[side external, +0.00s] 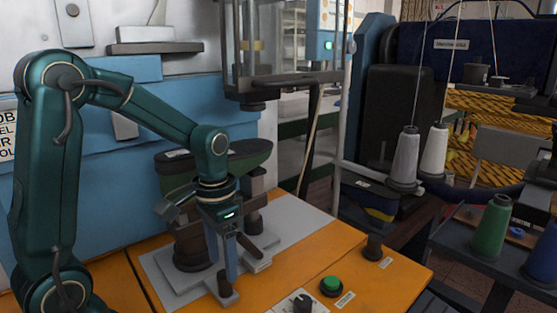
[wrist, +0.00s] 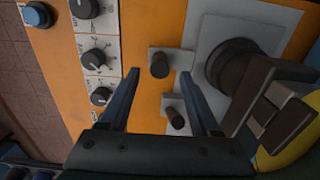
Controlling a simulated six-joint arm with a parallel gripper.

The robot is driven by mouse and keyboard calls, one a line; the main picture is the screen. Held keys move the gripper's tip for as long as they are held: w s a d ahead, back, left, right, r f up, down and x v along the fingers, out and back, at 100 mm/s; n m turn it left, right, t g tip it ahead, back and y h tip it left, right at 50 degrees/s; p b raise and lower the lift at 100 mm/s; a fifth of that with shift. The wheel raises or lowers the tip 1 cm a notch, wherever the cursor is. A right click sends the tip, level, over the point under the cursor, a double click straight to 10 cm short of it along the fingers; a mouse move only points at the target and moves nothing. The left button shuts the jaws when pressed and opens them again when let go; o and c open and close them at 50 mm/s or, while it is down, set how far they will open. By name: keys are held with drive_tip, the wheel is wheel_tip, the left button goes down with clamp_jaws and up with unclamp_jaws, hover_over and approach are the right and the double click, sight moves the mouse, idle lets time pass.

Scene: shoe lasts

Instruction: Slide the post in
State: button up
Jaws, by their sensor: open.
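My gripper (side external: 222,268) points down in front of the machine's thick dark column, its two blue fingers apart. In the wrist view my gripper (wrist: 159,76) is open and empty. One short dark post (wrist: 159,65) stands on a small grey plate, seen between the fingertips. A second dark post (wrist: 175,118) on another small plate appears between the fingers, closer to the right finger. Neither post is visibly gripped. In the side view a dark post (side external: 249,244) appears right of the fingers. I cannot tell which post is the task's, nor see its hole.
The thick column (wrist: 232,65) stands on a grey base plate (side external: 165,283). A green shoe last (side external: 235,153) is above, close to my wrist. A green button (side external: 332,285) and a dark knob (side external: 374,247) stand on the orange table (side external: 400,285), with bare surface between.

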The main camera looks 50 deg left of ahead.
sight(223, 274)
drive_tip(key=shift+f, duration=2.15)
clamp_jaws()
